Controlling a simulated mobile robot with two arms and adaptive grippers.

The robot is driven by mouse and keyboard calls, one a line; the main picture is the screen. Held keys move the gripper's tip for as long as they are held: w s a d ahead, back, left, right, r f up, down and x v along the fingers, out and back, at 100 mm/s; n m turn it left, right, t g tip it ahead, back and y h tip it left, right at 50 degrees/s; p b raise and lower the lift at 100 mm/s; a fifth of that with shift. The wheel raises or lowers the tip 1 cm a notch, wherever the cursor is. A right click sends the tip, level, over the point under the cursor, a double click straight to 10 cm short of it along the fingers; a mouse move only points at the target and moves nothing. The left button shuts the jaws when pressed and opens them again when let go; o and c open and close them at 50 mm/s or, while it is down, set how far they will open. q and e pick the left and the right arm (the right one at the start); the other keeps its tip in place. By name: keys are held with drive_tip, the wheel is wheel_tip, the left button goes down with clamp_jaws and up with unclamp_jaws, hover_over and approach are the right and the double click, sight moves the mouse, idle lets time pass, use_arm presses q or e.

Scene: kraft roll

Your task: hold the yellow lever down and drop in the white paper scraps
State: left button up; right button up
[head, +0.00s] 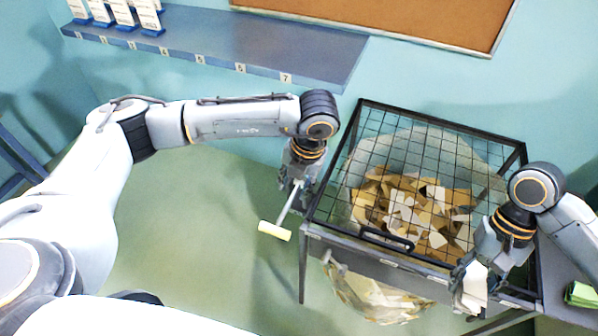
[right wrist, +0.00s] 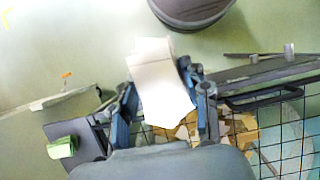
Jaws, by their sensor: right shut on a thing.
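The yellow lever (head: 275,230) sticks out at the left of a bin stand, its grey rod running up to my left gripper (head: 292,185). That gripper is at the rod's upper part, above the yellow grip; whether its fingers touch the rod is unclear. My right gripper (head: 472,287) is shut on white paper scraps (right wrist: 160,85), at the stand's front right corner; the scraps also show in the head view (head: 475,285). The bin's black wire-mesh lid (head: 430,133) appears to lie down over it. Brown and white scraps (head: 410,205) show through the mesh.
A clear bag (head: 375,298) bulges below the stand. A black handle (head: 387,239) is on the lid's front edge. A green item (head: 580,294) lies on a grey surface at right. A numbered shelf (head: 220,52) with white cards is on the wall.

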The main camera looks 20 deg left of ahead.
sight(290, 202)
use_arm(q)
drive_tip(key=f, duration=0.3)
drive_tip(key=a+f, duration=0.1)
drive_tip(key=f, duration=0.2)
drive_tip(key=shift+r, duration=0.1)
clamp_jaws()
